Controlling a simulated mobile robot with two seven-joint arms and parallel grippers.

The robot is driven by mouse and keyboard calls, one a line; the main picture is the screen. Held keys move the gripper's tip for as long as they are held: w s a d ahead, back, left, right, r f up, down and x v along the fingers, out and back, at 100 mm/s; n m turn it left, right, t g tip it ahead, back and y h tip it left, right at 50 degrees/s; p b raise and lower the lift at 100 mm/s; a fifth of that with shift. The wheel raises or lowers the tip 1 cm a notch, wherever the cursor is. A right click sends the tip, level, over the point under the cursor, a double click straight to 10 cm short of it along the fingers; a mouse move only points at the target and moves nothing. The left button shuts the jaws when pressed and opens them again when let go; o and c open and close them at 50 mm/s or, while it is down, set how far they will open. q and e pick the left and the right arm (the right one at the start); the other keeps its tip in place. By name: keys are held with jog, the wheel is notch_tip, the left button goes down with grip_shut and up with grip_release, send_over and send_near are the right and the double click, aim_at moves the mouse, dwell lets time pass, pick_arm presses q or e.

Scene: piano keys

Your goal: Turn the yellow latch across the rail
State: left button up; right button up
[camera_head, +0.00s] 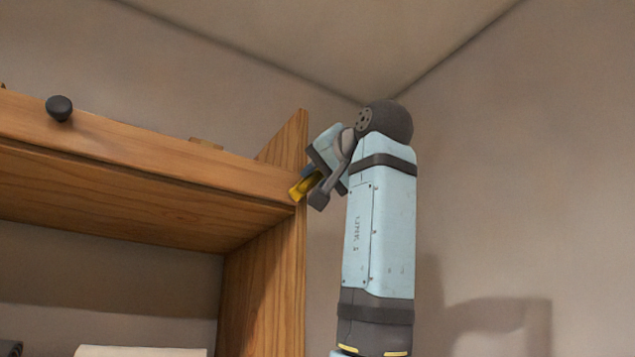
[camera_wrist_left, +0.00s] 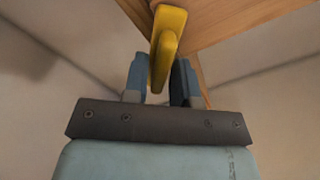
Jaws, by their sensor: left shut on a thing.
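The yellow latch (camera_head: 298,191) is at the right end of the wooden rail (camera_head: 150,150), by the upright side panel. In the head view it slants, its visible end pointing down and left. My left gripper (camera_head: 311,186) reaches it from the right and is shut on it. In the left wrist view the latch (camera_wrist_left: 168,32) runs between the two fingers of the left gripper (camera_wrist_left: 159,78), its far end against the wood. The fingers hide part of the latch in the head view. My right gripper is in neither view.
A black knob (camera_head: 59,108) sticks out of the rail at the left. A small wooden piece (camera_head: 206,144) shows on the rail's top edge. The wooden side panel (camera_head: 262,290) stands below the latch. Right of my arm is bare wall (camera_head: 540,200).

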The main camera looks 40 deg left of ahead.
pick_arm(q)
jog(key=m+b, duration=0.1)
jog(key=m, duration=0.1)
jog(key=shift+f+m, duration=0.15)
jog(key=shift+m, duration=0.25)
jog(key=m+b, duration=0.3)
jog(key=m, duration=0.2)
jog(key=shift+w+f, duration=0.1)
jog(key=shift+m, duration=0.8)
jog(key=o, duration=0.7)
